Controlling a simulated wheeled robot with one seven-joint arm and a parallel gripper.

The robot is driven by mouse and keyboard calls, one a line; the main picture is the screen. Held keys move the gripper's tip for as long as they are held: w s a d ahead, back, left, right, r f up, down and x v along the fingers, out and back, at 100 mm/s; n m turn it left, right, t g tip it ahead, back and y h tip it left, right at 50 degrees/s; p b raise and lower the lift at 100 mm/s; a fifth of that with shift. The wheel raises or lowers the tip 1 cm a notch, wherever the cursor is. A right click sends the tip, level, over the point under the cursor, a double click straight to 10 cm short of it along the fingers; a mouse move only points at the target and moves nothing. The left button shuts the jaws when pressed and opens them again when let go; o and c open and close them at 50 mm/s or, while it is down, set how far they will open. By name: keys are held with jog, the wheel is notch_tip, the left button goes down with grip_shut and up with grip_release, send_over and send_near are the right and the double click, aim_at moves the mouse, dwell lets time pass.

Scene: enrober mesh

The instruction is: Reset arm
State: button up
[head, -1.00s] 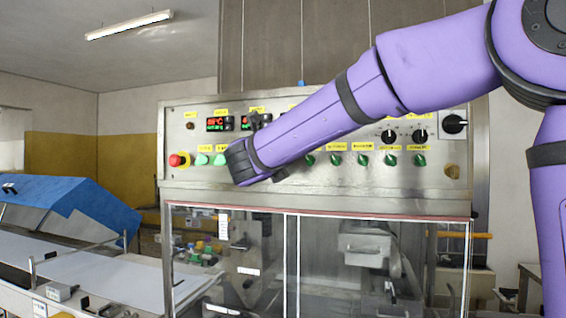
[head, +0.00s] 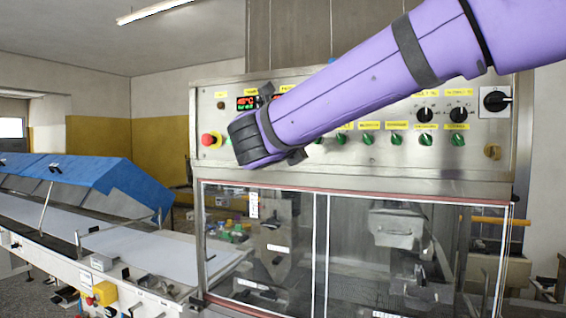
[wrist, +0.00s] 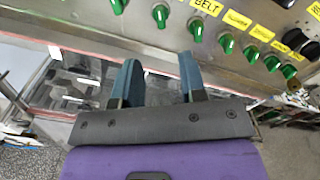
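My purple arm reaches across the front of the control panel (head: 330,170) in the head view. Its dark end covers part of the panel, and the fingers are hidden there. In the wrist view my gripper (wrist: 158,78) shows two blue-grey fingers apart with nothing between them. The fingers point toward the lower edge of the panel (wrist: 178,40), below the row of green knobs. I see no contact with the panel.
A red stop button (head: 208,140) sits at the panel's left. Green knobs (head: 425,139) and black dials (head: 458,114) are at its right. Clear guard doors (head: 350,240) are below. A white conveyor (head: 160,252) with a blue cover (head: 110,180) runs at the left.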

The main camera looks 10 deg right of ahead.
jog(key=shift+d, duration=0.1)
jog(key=s+d+f+m+g+y, duration=0.3)
jog(key=s+d+f+m+g, duration=0.65)
jog(key=s+d+m, duration=0.75)
jog(key=s+a+f+m+y, duration=0.3)
jog(key=s+f+m+y, duration=0.4)
jog(key=m, duration=1.1)
jog(key=s+f, duration=0.3)
jog(key=s, duration=0.1)
jog(key=shift+s+a+f+y, duration=0.25)
jog(key=shift+a+f+y, duration=0.05)
